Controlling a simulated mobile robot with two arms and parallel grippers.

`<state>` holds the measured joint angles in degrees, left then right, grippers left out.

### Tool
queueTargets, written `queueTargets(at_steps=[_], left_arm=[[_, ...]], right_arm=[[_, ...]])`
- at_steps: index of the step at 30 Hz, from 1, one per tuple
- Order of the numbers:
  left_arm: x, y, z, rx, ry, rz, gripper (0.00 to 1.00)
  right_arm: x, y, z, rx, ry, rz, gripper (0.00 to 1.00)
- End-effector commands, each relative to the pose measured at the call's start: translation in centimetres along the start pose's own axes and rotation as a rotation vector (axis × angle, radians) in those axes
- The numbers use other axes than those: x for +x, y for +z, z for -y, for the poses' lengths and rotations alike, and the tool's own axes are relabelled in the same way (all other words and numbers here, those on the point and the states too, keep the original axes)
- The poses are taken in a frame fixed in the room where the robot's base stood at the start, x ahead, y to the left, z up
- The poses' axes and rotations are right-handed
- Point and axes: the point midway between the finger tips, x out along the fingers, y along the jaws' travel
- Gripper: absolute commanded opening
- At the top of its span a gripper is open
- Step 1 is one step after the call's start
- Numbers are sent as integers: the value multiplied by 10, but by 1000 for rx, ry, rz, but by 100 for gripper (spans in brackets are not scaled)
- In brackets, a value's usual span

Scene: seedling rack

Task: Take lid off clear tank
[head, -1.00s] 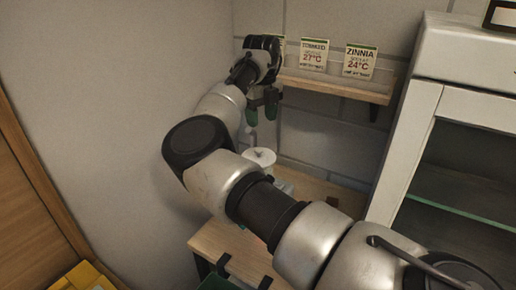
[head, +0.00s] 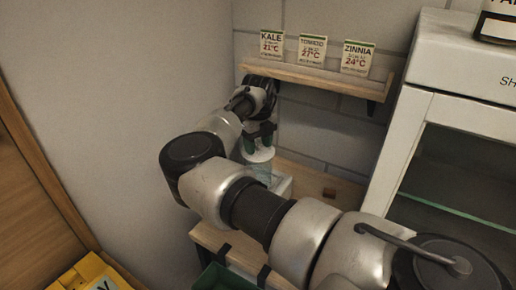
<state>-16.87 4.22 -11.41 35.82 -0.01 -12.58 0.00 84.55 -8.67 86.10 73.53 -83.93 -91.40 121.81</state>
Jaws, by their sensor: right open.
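The clear tank (head: 263,172) stands on the wooden bench below the shelf, partly hidden by my right arm. Its round white lid (head: 259,155) is on top. My right gripper (head: 260,143), with green fingertips, is open and points down at the lid, close above or at its middle. I cannot tell whether the fingers touch the lid or stand around its knob. My left gripper does not show.
A wooden shelf (head: 315,79) with kale, tomato and zinnia cards is on the wall just above my gripper. A white cabinet (head: 455,78) with glass stands at the right. A green crate (head: 222,278) and a yellow object (head: 88,275) are at the bottom.

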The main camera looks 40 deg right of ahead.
Motion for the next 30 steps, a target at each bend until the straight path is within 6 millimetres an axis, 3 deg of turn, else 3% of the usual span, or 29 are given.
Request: queueTargets(at_steps=[4,14,23,30], left_arm=[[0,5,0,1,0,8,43],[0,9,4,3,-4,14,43],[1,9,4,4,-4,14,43],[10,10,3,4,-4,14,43]], right_arm=[[0,0,0,-1,0,0,52],[0,0,0,-1,0,0,2],[-1,0,0,-1,0,0,1],[-20,0,0,-1,-3,2,1]])
